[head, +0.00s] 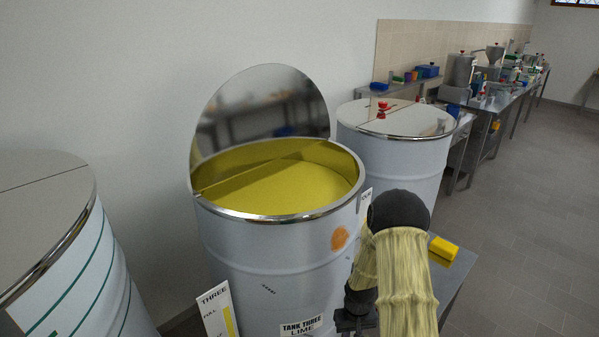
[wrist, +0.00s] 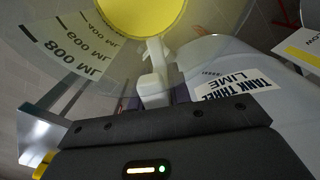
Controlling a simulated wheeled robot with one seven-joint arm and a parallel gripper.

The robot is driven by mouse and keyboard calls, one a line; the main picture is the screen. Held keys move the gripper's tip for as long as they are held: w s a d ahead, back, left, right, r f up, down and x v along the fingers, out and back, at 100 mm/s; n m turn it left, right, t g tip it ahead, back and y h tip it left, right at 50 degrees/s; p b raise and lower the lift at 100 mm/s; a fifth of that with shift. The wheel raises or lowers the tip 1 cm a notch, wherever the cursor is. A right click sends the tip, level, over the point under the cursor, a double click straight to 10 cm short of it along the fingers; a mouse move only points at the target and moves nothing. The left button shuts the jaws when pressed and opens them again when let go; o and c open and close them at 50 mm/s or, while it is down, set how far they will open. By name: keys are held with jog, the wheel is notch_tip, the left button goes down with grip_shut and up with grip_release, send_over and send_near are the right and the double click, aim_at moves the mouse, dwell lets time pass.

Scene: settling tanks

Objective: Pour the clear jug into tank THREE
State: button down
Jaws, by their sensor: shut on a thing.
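Tank THREE (head: 285,260) is a large pale drum labelled "TANK THREE LIME". Its hinged lid (head: 262,105) stands raised at the back, and yellow contents show inside. The label (wrist: 240,88) also shows in the wrist view. The clear jug (wrist: 85,50) is close to the wrist camera, with 400, 600 and 800 ML marks; a yellow disc shows at its upper part. My gripper (wrist: 153,90) is shut on the jug, seemingly at its handle. In the head view my gripper is low in front of the tank, partly cut off, and I cannot make out the jug there.
A closed tank (head: 395,150) with a red knob stands behind right, and another closed tank (head: 60,240) is at the left. A yellow block (head: 444,248) lies on a metal surface right of my arm. A gauge board (head: 217,312) marked THREE stands at the tank's front. Open floor lies right.

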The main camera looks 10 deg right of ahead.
jog(key=shift+s+a+r, duration=0.2)
jog(key=shift+s+a, duration=0.05)
jog(key=shift+s, duration=0.2)
jog(key=shift+r+p, duration=0.25)
jog(key=shift+p, duration=0.15)
notch_tip(320, 180, up, 26)
jog(key=p, duration=2.5)
jog(key=shift+f+p, duration=0.2)
jog(key=shift+p, duration=0.1)
jog(key=shift+w, duration=0.1)
